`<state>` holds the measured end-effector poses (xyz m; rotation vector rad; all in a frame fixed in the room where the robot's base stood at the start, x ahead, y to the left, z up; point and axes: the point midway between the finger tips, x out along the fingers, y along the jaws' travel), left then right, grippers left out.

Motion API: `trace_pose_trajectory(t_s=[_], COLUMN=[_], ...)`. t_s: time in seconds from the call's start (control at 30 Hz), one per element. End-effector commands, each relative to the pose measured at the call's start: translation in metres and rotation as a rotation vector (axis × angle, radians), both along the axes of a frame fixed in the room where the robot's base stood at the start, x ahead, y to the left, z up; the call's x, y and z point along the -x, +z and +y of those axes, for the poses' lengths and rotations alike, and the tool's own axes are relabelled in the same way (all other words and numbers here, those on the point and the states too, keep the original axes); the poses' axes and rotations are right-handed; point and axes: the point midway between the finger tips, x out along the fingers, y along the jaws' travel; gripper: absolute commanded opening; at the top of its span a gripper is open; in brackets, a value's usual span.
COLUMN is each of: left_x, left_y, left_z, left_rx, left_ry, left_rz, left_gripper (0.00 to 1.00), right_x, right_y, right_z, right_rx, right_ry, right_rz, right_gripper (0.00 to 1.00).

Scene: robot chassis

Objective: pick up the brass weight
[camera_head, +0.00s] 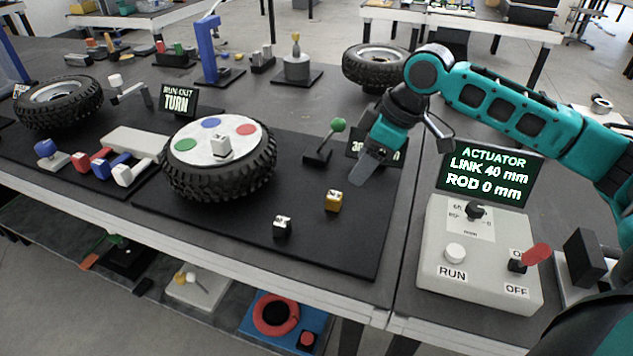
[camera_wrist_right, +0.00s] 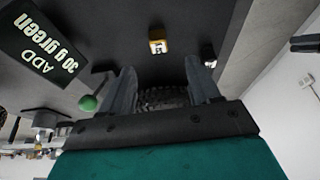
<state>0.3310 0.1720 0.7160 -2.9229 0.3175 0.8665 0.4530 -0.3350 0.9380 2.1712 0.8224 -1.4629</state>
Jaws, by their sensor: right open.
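The brass weight (camera_head: 333,201) is a small gold cube with a pale top. It stands on the black mat (camera_head: 330,250), right of the tyre with the white disc (camera_head: 218,160). In the right wrist view the brass weight (camera_wrist_right: 157,46) lies ahead of the fingertips, apart from them. My right gripper (camera_head: 362,172) is above the mat, up and to the right of the weight. In the right wrist view my right gripper (camera_wrist_right: 160,75) has its fingers apart with nothing held between them. My left gripper is not in view.
A dark weight (camera_head: 282,227) stands left of the brass one, and a silver weight (camera_head: 221,146) sits on the disc. A green-knobbed lever (camera_head: 337,126) and a sign (camera_wrist_right: 43,43) are near the gripper. The actuator box (camera_head: 478,258) stands at right. The mat's front right is clear.

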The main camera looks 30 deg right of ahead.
Motion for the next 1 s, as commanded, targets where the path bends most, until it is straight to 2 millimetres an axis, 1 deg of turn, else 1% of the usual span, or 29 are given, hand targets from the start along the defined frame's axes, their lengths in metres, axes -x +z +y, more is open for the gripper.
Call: trace_pose_trajectory(t_s=[0.07, 0.13, 0.17, 0.33, 0.5, 0.77, 1.0], left_x=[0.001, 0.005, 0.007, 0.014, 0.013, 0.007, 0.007], left_y=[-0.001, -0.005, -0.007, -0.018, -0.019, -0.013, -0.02], left_z=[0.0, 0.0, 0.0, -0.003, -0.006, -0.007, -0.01], left_rx=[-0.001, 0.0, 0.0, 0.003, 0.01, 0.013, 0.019], left_ry=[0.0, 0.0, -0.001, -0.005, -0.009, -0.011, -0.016], left_rz=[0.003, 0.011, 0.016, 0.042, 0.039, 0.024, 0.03], left_gripper=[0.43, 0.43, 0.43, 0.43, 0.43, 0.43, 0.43], right_x=[-0.001, -0.003, -0.004, -0.013, -0.021, -0.026, -0.037], right_y=[0.003, -0.001, -0.004, -0.034, -0.059, -0.073, -0.104], right_z=[-0.003, -0.002, -0.001, 0.007, 0.014, 0.019, 0.031], right_rx=[-0.002, -0.005, -0.006, -0.007, -0.006, -0.006, -0.006], right_ry=[-0.005, -0.006, -0.006, -0.007, -0.007, -0.006, -0.006], right_rz=[-0.002, -0.002, -0.001, -0.001, -0.001, -0.003, -0.003], right_gripper=[0.62, 0.62, 0.62, 0.62, 0.62, 0.62, 0.62])
